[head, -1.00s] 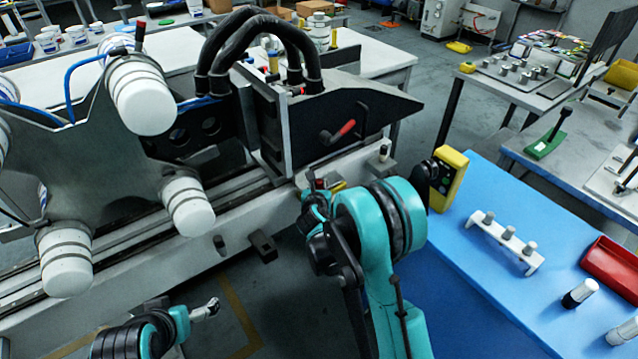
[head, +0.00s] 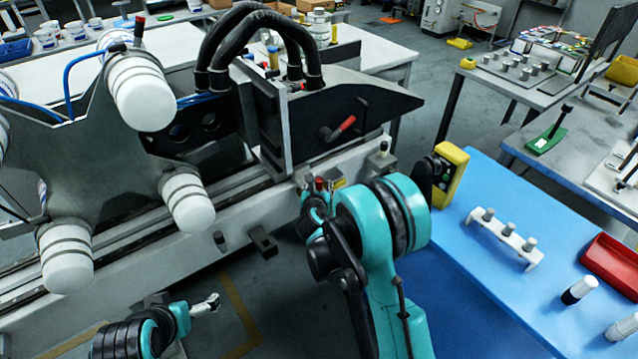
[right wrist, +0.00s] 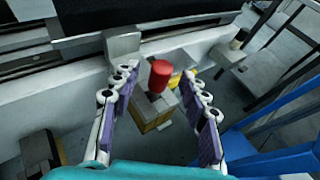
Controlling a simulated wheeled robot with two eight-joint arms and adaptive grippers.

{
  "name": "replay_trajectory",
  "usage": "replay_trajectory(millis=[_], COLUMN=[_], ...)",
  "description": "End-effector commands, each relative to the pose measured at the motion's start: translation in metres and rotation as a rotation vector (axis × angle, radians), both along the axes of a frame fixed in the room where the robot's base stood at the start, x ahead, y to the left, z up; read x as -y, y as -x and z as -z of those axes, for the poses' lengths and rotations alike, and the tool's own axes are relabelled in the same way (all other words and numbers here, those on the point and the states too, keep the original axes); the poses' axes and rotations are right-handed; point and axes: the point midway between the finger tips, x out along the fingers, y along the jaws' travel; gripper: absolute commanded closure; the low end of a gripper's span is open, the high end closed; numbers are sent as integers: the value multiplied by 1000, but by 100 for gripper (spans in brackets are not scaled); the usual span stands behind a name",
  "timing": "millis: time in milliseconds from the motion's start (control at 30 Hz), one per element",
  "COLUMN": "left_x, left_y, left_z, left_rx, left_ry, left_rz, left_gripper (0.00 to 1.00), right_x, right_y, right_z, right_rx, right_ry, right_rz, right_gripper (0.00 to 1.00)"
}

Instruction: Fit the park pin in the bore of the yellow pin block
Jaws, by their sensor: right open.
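A pin with a red knob (right wrist: 160,75) stands between my right fingers in the right wrist view; I take it as the park pin. Its knob also shows small in the head view (head: 319,184). Below it is a block with a grey top and yellow side (right wrist: 152,119), probably the pin block; more yellow shows just behind. Whether the pin sits in a bore is hidden. My right gripper (right wrist: 158,77) is open, fingers either side of the knob, with gaps visible. My left gripper (head: 207,305) is low at left in the head view, away from the pin, too small to judge.
The machine's pale rail (head: 215,245) runs behind the block, with a dark-knobbed post (head: 383,150) to the right. A blue table (head: 500,290) at right carries a white pin rack (head: 505,238), a red tray (head: 612,262) and a yellow box (head: 449,176).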

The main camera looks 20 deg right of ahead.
Motion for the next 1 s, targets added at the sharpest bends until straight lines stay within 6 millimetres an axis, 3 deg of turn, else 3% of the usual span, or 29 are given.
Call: replay_trajectory(millis=[200, 400, 600, 1000], left_x=[0, 0, 0, 0], left_y=[0, 0, 0, 0], left_z=[0, 0, 0, 0], left_rx=[0, 0, 0, 0], left_ry=[0, 0, 0, 0], left_rz=[0, 0, 0, 0], left_gripper=[0, 0, 0, 0], right_x=[-16, -25, -28, -28], right_y=[44, 72, 81, 81], right_z=[-20, -31, -35, -35], right_rx=[0, 0, 0, 0], right_ry=[0, 1, -1, 0], right_rz=[-2, -1, 1, 1], right_gripper=[56, 56, 56, 56])
